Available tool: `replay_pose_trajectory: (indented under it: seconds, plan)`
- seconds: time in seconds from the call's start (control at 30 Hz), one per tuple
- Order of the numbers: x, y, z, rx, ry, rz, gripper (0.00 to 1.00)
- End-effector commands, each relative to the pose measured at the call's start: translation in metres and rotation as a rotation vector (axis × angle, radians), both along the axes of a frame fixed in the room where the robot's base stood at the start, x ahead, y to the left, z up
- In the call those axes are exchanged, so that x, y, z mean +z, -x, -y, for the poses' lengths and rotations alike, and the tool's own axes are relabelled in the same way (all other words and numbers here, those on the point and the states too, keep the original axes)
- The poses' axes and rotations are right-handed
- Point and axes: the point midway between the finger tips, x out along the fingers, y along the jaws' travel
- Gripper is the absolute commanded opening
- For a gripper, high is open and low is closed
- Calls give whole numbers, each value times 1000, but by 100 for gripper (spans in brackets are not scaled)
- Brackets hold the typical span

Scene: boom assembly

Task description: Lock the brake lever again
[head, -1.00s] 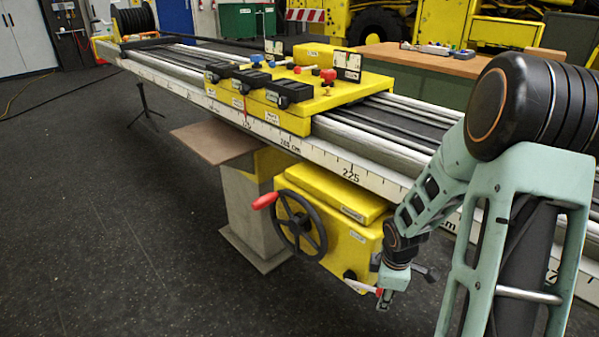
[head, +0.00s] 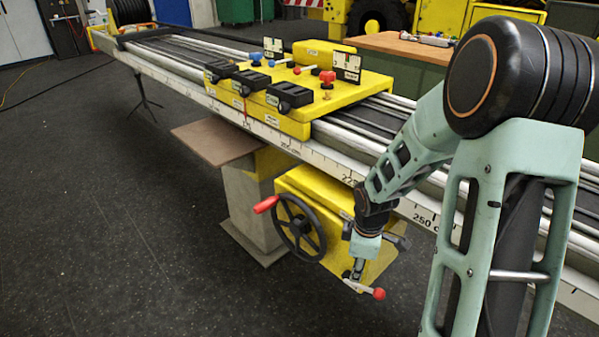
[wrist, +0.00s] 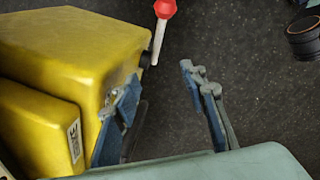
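The brake lever (head: 367,290), a thin light rod with a red knob, sticks out low from the front of the yellow gearbox (head: 330,248), pointing right and slightly down in the head view. The lever shows at the top of the wrist view (wrist: 158,40), its knob uppermost, beyond the fingertips. My gripper (head: 357,271) is close to the lever's base end in the head view. In the wrist view my gripper (wrist: 161,75) has its fingers wide apart with nothing between them. The left finger is beside the gearbox, and I cannot tell whether it touches.
A black handwheel (head: 300,227) with a red handle is left of my gripper. The long scaled rail (head: 345,172) runs above, carrying a yellow carriage (head: 350,100) with clamps. A concrete pillar (head: 246,205) and brown board (head: 215,141) are at left. Floor in front is clear.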

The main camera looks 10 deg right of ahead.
Motion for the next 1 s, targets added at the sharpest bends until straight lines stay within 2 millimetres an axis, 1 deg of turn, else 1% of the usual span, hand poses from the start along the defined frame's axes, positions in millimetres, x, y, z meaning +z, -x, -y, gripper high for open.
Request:
replay_pose_trajectory:
  seconds: [0.03, 0.07, 0.27, 0.67, 1.0]
  plan:
    - [-1, -4, -9, 5, -3, -4, 39]
    - [-2, -7, -12, 3, -3, -5, 39]
    - [10, -28, -31, -21, 8, 15, 39]
    - [51, -75, -64, -92, 34, 102, 39]
    - [92, -112, -103, -146, 37, 190, 39]
